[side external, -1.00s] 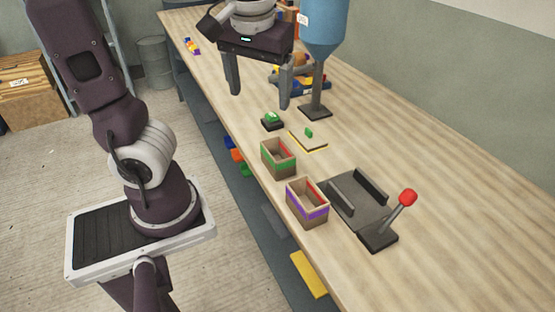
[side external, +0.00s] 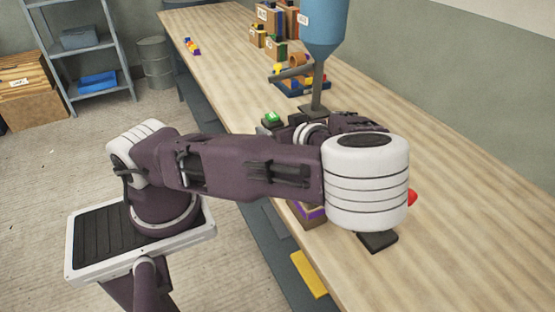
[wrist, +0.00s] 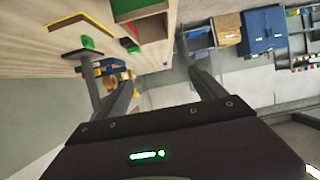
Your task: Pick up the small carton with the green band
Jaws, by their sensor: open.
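Small brown cartons with pale labels stand at the far end of the bench in the side view. A front one (side external: 275,50) shows a little green near its top, but it is too small to read clearly as a band. An open box with a green band (wrist: 140,9) shows at the top of the wrist view. My arm hides that box in the side view. My gripper (wrist: 142,65) is open with nothing between its fingers, and is apart from the box. In the side view my own arm links hide the fingers.
A blue hopper (side external: 323,30) on a post stands behind my arm. The purple-banded box (side external: 312,214) is partly hidden by my arm. A yellow-edged board (wrist: 82,22) shows in the wrist view.

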